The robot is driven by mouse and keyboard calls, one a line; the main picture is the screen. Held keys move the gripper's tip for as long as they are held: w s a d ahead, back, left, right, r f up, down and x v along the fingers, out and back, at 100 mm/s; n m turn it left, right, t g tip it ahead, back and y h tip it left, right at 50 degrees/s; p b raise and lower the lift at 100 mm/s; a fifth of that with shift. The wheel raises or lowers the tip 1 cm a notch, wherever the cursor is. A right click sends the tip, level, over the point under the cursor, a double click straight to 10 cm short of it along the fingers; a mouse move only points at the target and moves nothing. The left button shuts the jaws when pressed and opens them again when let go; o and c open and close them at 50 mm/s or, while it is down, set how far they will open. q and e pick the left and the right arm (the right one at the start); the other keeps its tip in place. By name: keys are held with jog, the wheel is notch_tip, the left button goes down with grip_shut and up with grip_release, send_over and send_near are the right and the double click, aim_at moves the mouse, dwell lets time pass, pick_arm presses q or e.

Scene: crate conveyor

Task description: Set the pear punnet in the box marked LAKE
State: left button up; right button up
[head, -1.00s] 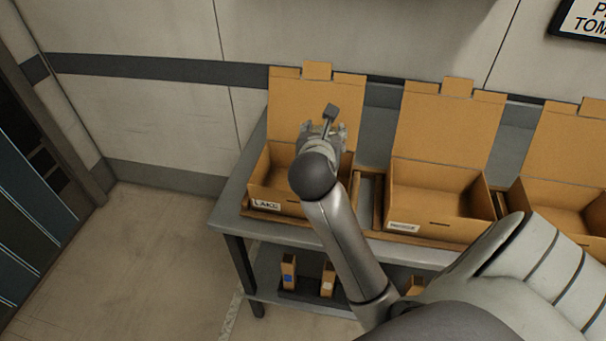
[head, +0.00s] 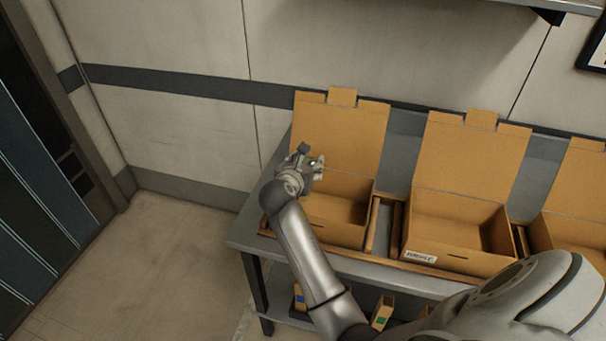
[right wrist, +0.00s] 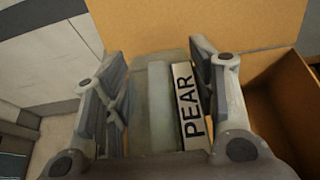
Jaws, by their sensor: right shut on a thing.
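My right gripper (head: 310,168) is over the left side of the leftmost open box (head: 345,234). In the right wrist view the gripper (right wrist: 160,100) is shut on the pear punnet (right wrist: 172,75), a greyish, translucent container with a white PEAR label. The punnet cannot be made out clearly in the head view. The leftmost box's label is hidden behind my arm now; its blurred earlier lettering looks like LAKE. The box's raised lid (right wrist: 200,20) and interior show in the right wrist view, with the interior to the right of the gripper. My left gripper is not in view.
A middle open box (head: 455,247) has a blurred label, and another open box (head: 575,235) stands at the right. They stand on a grey table (head: 250,228) with wooden rails. Small cartons (head: 382,312) sit on the shelf below. Open floor lies left.

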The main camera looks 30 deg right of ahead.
jog(key=shift+w+a+f, duration=0.1)
jog(key=shift+w+f, duration=0.25)
jog(key=shift+f, duration=0.05)
notch_tip(320, 180, down, 3)
jog(key=shift+w+p, duration=0.15)
jog(key=shift+p, duration=0.2)
jog(key=shift+f, duration=0.25)
jog(key=shift+f, duration=0.1)
jog(key=shift+f, duration=0.5)
jog(key=o, duration=1)
jog(key=shift+r, duration=0.15)
